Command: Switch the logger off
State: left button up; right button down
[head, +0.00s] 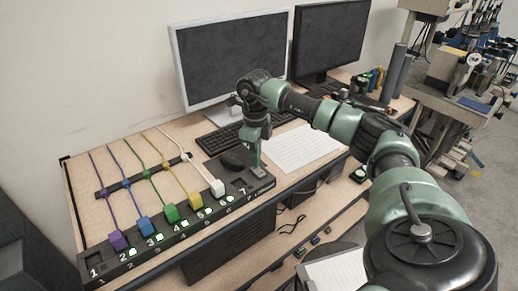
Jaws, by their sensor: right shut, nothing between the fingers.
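A black power strip (190,229) with numbered sockets runs along the table's front edge. Purple (117,240), blue (145,226), green (171,213), yellow (195,199) and white (217,187) plugs sit in it, each with a cord running back. Small lit switches show beside the plugs. The end sockets appear empty. I see no readable label naming the logger. My right gripper (256,164) points down, shut and empty, above the strip's right end, to the right of the white plug. Whether it touches anything is unclear. My left gripper is out of view.
Two monitors (232,58) and a keyboard (222,138) stand behind. A white sheet (300,147) lies on the right. My right arm crosses the table's right side.

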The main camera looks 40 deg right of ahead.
jog(key=shift+f+b, duration=0.55)
jog(key=shift+f, duration=0.35)
dwell(0.6)
jog(key=shift+r, duration=0.1)
jog(key=shift+r+p, duration=2.75)
jog(key=shift+r, duration=0.75)
jog(key=shift+f, duration=0.1)
